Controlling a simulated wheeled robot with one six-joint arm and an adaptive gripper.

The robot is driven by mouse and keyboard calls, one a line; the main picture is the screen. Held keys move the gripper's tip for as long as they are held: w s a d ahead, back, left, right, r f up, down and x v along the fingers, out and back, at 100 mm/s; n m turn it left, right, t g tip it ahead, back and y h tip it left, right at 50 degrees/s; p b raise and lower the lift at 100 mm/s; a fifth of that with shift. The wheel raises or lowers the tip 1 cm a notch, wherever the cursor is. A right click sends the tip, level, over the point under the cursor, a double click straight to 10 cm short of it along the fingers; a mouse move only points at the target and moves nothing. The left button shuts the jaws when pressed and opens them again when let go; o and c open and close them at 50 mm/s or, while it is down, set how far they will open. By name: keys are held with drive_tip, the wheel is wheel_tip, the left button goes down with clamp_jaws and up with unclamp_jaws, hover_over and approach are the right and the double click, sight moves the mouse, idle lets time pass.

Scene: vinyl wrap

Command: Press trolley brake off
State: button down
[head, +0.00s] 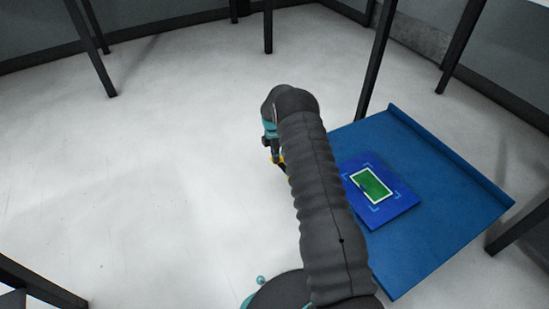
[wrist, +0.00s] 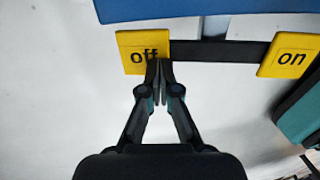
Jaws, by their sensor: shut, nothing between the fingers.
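The yellow "off" pedal (wrist: 130,42) shows in the wrist view at the upper left. The yellow "on" pedal (wrist: 290,55) is at the upper right, on the other end of a dark bar (wrist: 225,52). My gripper (wrist: 159,64) is shut and empty. Its fingertips overlap the right part of the "off" pedal in the picture and cover part of its lettering. I cannot tell whether they touch it. In the head view my arm hides most of the gripper and the pedals; only a bit of yellow shows beside the arm.
The blue trolley top (head: 450,215) stands right of my arm, with a blue mat (head: 405,208) and a green, white-edged panel (head: 371,185) on it. Dark posts (head: 376,60) rise behind it. The pale floor at left (head: 130,170) is clear.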

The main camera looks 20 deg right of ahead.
drive_tip(key=w+r+p, duration=0.2)
drive_tip(key=w+r, duration=0.1)
drive_tip(key=r, duration=1)
drive_tip(key=shift+a+r, duration=0.3)
drive_tip(key=shift+a, duration=0.05)
